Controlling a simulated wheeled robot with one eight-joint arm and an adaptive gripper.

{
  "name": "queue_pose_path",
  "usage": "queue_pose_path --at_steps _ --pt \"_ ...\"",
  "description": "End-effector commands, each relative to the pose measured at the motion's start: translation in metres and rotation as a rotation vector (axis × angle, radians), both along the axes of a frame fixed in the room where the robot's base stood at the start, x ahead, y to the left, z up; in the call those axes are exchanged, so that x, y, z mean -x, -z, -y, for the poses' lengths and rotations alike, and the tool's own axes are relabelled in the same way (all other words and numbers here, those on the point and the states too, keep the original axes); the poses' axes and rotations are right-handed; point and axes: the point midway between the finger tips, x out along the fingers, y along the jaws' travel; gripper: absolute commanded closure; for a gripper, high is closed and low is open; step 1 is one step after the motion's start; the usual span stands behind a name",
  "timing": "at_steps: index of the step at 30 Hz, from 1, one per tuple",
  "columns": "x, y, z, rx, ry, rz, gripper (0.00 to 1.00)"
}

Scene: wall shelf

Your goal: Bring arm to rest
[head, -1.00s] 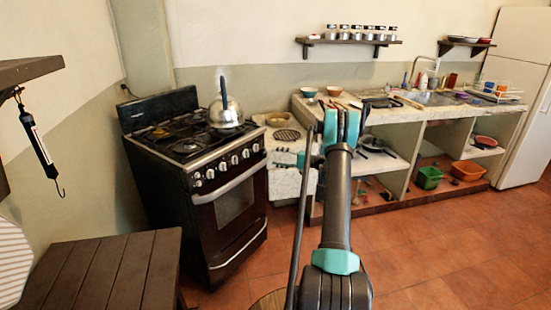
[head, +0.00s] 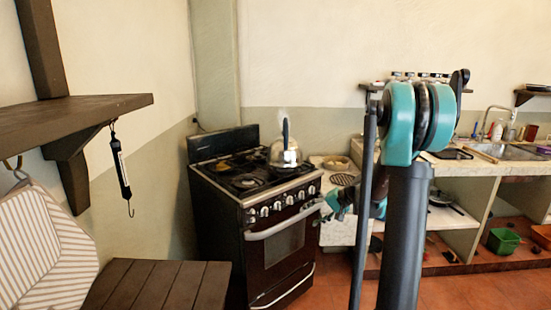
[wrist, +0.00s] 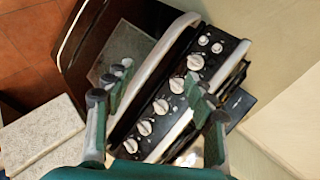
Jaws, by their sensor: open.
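My arm rises at the right of the head view, with a large teal joint at its top. My gripper (head: 328,208) shows partly behind the arm, in front of the right side of the stove. I cannot tell how far the fingertips are from the stove.
A dark wall shelf (head: 80,113) is close at the left, with a hanging hook scale (head: 121,172) and a striped cloth (head: 35,240) below. A brown wooden table (head: 160,285) stands at lower left. A kettle (head: 284,154) sits on the stove. A counter (head: 480,168) runs along the right.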

Motion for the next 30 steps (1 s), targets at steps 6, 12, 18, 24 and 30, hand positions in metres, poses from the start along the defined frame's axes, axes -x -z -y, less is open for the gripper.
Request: queue_pose_path --at_steps 6,12,18,24,30 --pt "0.082 0.002 -0.008 0.203 -0.03 -0.006 0.45" --pt "0.155 0.012 -0.001 0.389 -0.06 0.002 0.45" --pt "0.227 0.028 0.014 0.575 -0.093 0.022 0.45" --pt "0.283 0.046 0.035 0.736 -0.125 0.05 0.45" --pt "0.309 0.056 0.047 0.816 -0.14 0.065 0.45"
